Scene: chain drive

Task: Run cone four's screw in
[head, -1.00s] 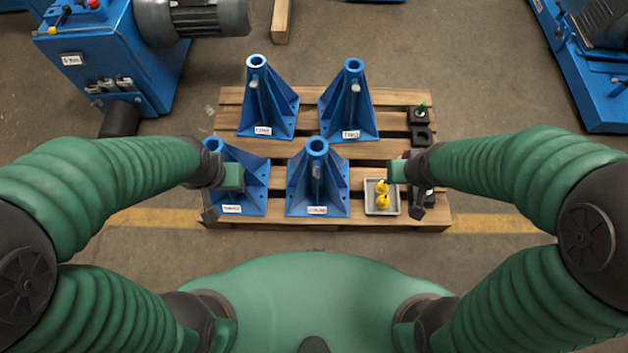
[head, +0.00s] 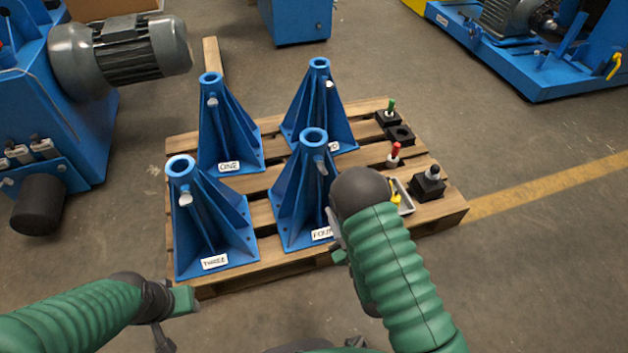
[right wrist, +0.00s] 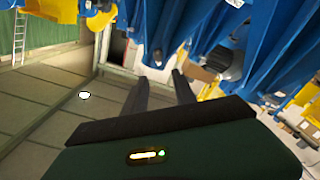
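Cone four (head: 289,204) is a blue ribbed cone with an open round top, at the front right of the pallet group, labelled FOUR. Its silver screw (head: 320,165) sticks out of its side below the top. My right arm reaches in front of cone four's right side, and the right gripper (head: 338,240) is mostly hidden behind it. In the right wrist view the right gripper (right wrist: 160,78) has its two dark fingers apart, with nothing between them; blue surfaces and a screw-like knob (right wrist: 157,58) lie beyond. My left gripper (head: 176,318) is off the pallet's front left; its finger gap is unclear.
Cones one (head: 228,138), two (head: 312,112) and three (head: 207,225) stand on the pallet (head: 455,210). A green-topped piece (head: 390,107), a red-topped piece (head: 394,153), a black block (head: 428,187) and a partly hidden tray (head: 407,204) are at right.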

